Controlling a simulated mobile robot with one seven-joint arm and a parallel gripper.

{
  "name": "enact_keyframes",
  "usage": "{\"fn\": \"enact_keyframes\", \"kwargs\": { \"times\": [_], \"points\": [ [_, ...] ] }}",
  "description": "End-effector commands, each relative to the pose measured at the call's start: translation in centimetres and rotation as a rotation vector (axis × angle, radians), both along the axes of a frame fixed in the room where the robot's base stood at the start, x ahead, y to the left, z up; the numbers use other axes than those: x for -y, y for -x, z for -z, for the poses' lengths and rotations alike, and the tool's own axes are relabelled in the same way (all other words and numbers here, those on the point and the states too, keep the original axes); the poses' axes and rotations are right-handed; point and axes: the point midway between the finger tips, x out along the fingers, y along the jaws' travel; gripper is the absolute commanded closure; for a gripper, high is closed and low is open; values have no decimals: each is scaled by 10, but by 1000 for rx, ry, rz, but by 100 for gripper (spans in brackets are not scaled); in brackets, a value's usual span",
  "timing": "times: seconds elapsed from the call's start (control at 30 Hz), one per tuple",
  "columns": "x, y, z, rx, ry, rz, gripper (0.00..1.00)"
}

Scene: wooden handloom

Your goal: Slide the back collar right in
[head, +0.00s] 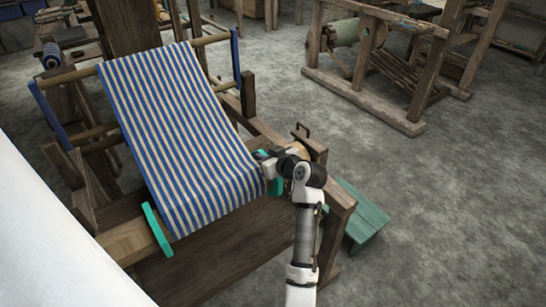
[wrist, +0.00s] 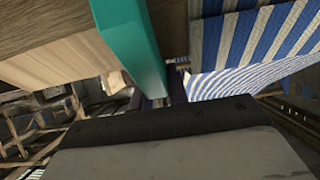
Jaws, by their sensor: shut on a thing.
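The collar in my grasp is a flat teal piece (head: 276,186) on the wooden beam, at the right edge of the blue-and-white striped cloth (head: 185,130). My gripper (head: 267,168) is shut on this collar from above; my wrist partly hides it. The wrist view shows the teal collar (wrist: 130,40) running down toward my dark gripper, where the fingertips are hidden. Pale beam wood (wrist: 60,62) lies left of it there. A narrow strip of bare wood separates it from the cloth (wrist: 245,35). Another teal collar (head: 157,230) stands at the cloth's left edge.
The loom's wooden side frame (head: 338,198) and a small upright handle (head: 301,131) are close to my wrist. A teal bench (head: 362,214) stands just right of the loom. Another wooden loom (head: 375,60) is at the back right, with open floor between.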

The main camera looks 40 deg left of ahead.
Motion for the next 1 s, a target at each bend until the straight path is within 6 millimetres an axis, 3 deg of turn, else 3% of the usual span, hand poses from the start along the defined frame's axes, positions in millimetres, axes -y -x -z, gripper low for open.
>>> {"fn": "enact_keyframes", "kwargs": {
  "times": [0.43,0.47,0.6,1.0],
  "points": [
    [-2,8,1,-3,3,-6,100],
    [-3,9,1,-3,3,-6,82],
    [-3,8,1,-2,3,-5,64],
    [5,7,-2,2,0,1,62]
  ]
}}
